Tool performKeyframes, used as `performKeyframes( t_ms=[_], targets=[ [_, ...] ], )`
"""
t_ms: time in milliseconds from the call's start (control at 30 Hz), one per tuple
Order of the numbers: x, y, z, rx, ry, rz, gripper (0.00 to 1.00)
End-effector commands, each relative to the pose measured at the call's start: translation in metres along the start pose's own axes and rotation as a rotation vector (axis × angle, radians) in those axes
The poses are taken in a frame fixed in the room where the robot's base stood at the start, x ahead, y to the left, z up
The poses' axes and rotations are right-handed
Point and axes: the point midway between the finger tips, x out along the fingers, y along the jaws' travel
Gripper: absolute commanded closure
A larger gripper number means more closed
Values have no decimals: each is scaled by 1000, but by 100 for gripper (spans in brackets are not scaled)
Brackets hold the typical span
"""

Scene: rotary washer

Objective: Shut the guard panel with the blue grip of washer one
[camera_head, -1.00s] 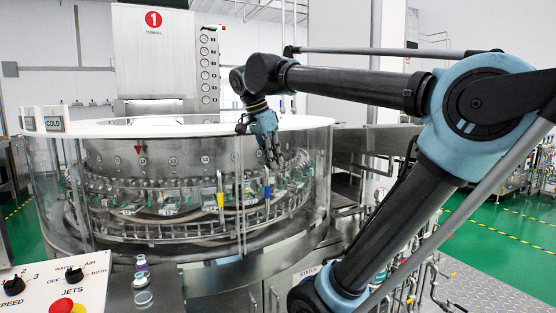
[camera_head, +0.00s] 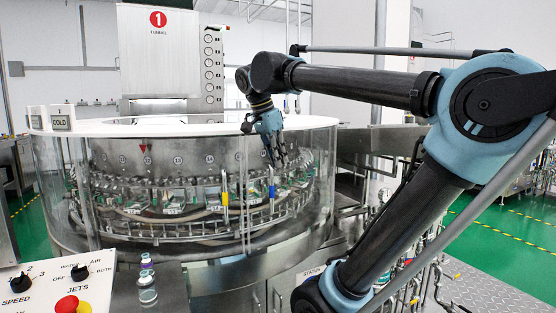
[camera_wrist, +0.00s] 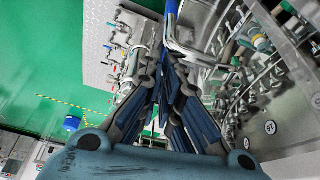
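Washer one (camera_head: 158,19) bears a red number 1 sign above its round drum. Clear curved guard panels (camera_head: 110,215) stand round the drum. The blue grip (camera_head: 272,193) is on an upright bar at the front right. My gripper (camera_head: 275,160) points down just above the blue grip in the head view, with no clear contact. Its fingers look a little apart and hold nothing visible. In the wrist view, a bent metal bar with a blue part (camera_wrist: 172,14) lies just beyond the fingertips (camera_wrist: 172,66). The panel's exact opening is hard to make out.
A yellow grip (camera_head: 225,200) is on another bar to the left. Pipes and valves (camera_head: 405,285) lie low at right, under my arm. Green floor is clear farther right.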

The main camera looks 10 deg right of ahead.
Motion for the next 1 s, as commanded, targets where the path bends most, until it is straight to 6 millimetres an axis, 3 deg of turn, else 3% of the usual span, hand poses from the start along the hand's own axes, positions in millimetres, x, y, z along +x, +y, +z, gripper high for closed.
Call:
performKeyframes(
  t_ms=[367,1000],
  targets=[
    [9,10,-34,11,15,6,100],
    [-84,0,-31,1,16,4,100]
  ],
)
